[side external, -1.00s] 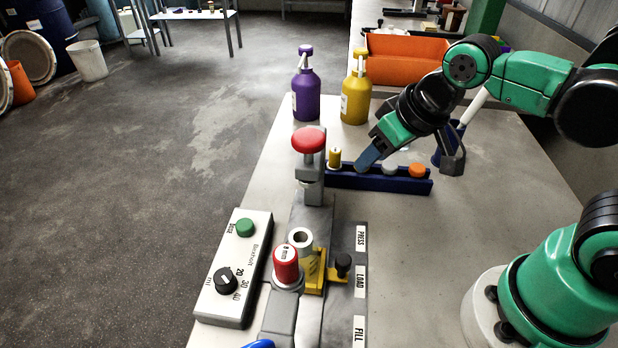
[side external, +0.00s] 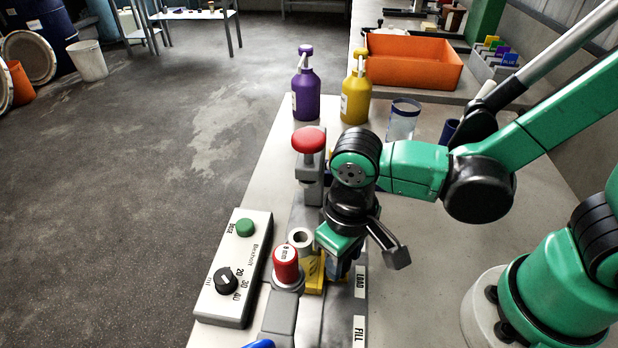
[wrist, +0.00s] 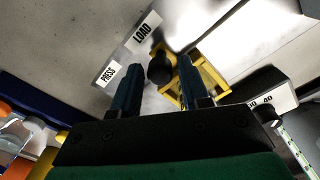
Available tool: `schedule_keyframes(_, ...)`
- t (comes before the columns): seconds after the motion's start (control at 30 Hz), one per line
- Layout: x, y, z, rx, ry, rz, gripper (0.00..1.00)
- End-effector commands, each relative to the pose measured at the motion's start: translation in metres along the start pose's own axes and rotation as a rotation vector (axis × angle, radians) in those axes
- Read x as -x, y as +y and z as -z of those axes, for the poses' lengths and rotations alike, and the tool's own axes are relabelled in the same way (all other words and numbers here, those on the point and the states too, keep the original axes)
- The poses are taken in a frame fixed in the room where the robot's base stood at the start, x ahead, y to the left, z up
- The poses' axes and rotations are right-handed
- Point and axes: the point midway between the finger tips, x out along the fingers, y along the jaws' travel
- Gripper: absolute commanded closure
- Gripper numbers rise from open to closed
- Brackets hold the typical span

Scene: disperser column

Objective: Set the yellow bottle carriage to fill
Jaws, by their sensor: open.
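The yellow bottle carriage (side external: 314,278) sits on the grey rail, roughly beside the LOAD label (side external: 360,282). A white open-topped cylinder (side external: 300,240) stands at it. The FILL label (side external: 359,330) is nearer the picture's bottom edge. My gripper (side external: 338,262) points down over the carriage's right side and hides its black knob in the side view. In the wrist view, the knob (wrist: 160,68) shows between the two fingertips of my open gripper (wrist: 160,66), and the yellow carriage (wrist: 205,78) lies behind the right finger. I cannot tell whether the fingers reach around the knob.
A red-capped post (side external: 286,266) stands left of the carriage, and a red press knob (side external: 309,140) behind it. A control box (side external: 236,270) with a green button and black dial is further left. Purple (side external: 306,90) and yellow (side external: 356,92) pump bottles stand behind. The bench's right side has free room.

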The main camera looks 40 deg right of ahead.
Motion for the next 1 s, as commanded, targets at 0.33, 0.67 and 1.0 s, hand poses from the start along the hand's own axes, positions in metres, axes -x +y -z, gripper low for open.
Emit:
schedule_keyframes(0.33,-0.0096,0.0004,-0.0004,0.000,0.001,0.000,0.60)
schedule_keyframes(0.67,-0.0094,0.0004,-0.0004,0.000,0.001,0.000,1.00)
schedule_keyframes(1.0,-0.0092,0.0004,-0.0004,0.000,0.001,0.000,1.00)
